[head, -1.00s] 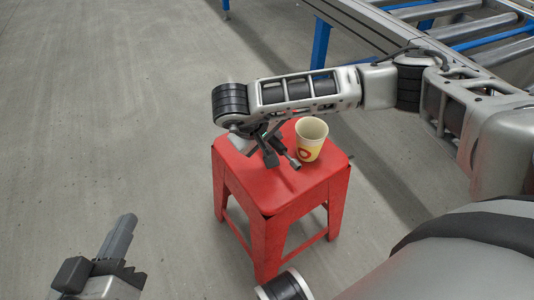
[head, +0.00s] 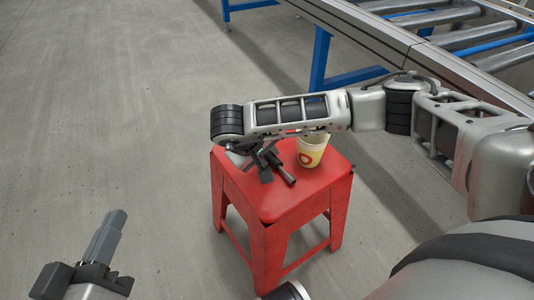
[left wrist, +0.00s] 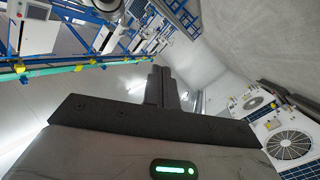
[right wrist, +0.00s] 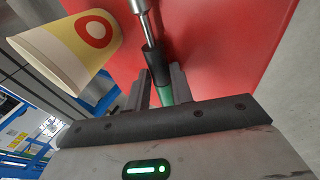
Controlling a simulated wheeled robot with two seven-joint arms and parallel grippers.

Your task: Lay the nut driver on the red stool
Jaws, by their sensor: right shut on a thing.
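The red stool (head: 262,207) stands on the floor in the middle of the head view. My right gripper (head: 267,165) is over its seat, pointing down. It is shut on the nut driver (head: 286,174), close above or on the seat; I cannot tell if it touches. In the right wrist view the nut driver's dark and green handle (right wrist: 158,70) sits between the fingers, its metal shaft pointing away over the red seat (right wrist: 215,45). My left gripper (head: 108,238) is at the lower left, away from the stool, its fingers together and empty.
A pale yellow cup (head: 311,153) with a red ring stands on the seat close beside the nut driver, partly behind my right arm. A roller conveyor (head: 400,40) with blue legs is at the upper right. The floor left of the stool is clear.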

